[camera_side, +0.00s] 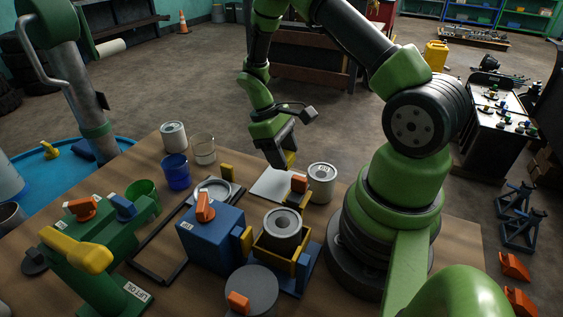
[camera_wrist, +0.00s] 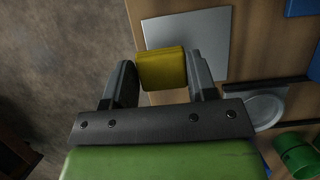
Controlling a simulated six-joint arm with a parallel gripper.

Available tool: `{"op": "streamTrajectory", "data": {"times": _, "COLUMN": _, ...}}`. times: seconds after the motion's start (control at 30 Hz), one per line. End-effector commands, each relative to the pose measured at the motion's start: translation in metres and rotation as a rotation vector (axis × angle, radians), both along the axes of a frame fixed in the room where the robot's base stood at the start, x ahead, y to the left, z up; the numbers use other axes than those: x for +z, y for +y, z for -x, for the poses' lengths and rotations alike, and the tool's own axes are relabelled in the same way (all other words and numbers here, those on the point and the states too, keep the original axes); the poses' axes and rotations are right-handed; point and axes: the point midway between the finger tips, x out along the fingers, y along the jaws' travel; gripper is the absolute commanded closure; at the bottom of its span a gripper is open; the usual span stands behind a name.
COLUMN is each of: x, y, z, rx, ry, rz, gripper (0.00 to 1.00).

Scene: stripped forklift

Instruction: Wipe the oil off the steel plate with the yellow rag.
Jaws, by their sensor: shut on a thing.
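My gripper (camera_side: 283,162) is over the far side of the workbench, pointing down. In the wrist view my gripper (camera_wrist: 160,66) is shut on the yellow rag (camera_wrist: 162,69), a folded block between the two dark fingers. The rag also shows in the side view (camera_side: 291,158), partly behind the fingers. The pale grey steel plate (camera_wrist: 214,38) lies flat on the wood, and the rag overlaps its near left part in the wrist view. In the side view the plate (camera_side: 266,187) is below the gripper. Whether the rag touches it I cannot tell. I cannot make out any oil.
A light can (camera_side: 321,186) stands close to the plate's right. A blue box (camera_side: 211,238) and a yellow holder with a can (camera_side: 281,232) stand in front. A blue cup (camera_side: 176,173) and a glass jar (camera_side: 202,149) are left. The bench edge is close behind the plate.

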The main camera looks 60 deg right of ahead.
Motion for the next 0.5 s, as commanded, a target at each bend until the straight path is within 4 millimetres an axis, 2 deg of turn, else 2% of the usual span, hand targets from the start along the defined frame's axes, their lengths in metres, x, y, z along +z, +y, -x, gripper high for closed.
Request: {"op": "streamTrajectory", "data": {"times": 0.5, "x": 0.046, "y": 0.000, "z": -0.001, "rx": 0.000, "ry": -0.003, "rz": 0.001, "gripper": 0.74}}
